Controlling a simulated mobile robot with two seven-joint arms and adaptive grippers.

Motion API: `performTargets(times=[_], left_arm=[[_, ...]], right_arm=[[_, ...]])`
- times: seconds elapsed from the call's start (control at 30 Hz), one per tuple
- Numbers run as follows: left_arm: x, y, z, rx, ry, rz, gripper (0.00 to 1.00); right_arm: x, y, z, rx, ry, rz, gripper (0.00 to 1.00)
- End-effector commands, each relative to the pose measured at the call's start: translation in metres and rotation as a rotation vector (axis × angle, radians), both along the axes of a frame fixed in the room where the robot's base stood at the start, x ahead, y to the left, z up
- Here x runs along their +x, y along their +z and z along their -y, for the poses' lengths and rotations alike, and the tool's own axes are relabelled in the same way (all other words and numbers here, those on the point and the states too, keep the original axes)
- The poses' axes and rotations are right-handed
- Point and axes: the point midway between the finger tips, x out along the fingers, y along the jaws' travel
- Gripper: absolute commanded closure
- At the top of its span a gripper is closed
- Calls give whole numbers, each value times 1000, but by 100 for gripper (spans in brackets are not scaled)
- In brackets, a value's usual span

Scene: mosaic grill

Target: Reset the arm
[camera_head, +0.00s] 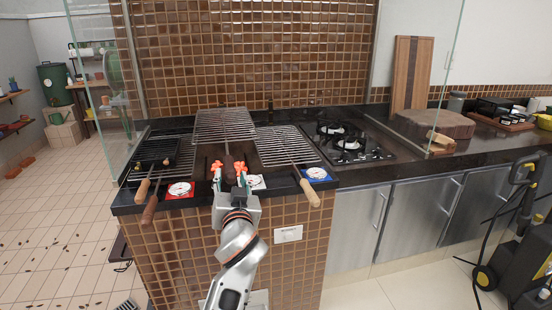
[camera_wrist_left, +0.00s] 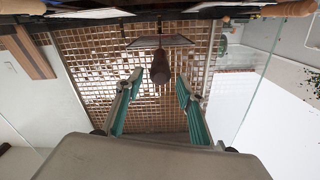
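The wooden handle (camera_head: 229,170) of the middle grill rack (camera_head: 224,125) lies between the fingers. In the left wrist view the left gripper (camera_wrist_left: 160,88) has teal fingers apart, with the brown handle (camera_wrist_left: 160,69) near the tips and a visible gap on both sides. The rack's grid (camera_wrist_left: 162,41) shows beyond it. The gripper body hides part of the counter front. My right gripper is not in view.
A right rack (camera_head: 286,146) and a small dark rack (camera_head: 155,153) lie beside it, handles overhanging the front edge. Red (camera_head: 180,189) and blue (camera_head: 316,174) mats with white discs lie near the edge. A stove (camera_head: 350,146) and glass panels (camera_head: 450,75) stand nearby. Floor is open at left.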

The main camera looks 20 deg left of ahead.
Motion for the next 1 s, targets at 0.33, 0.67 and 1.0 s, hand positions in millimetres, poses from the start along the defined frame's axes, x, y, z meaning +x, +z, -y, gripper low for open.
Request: performTargets(times=[0.33, 0.67, 1.0], left_arm=[[-8, -72, 17, -41, -114, -83, 62], [-76, -233, 72, -46, -408, -319, 62], [-203, -357, 114, -136, -642, -505, 62]], right_arm=[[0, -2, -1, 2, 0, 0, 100], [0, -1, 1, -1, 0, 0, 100], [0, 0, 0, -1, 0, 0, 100]])
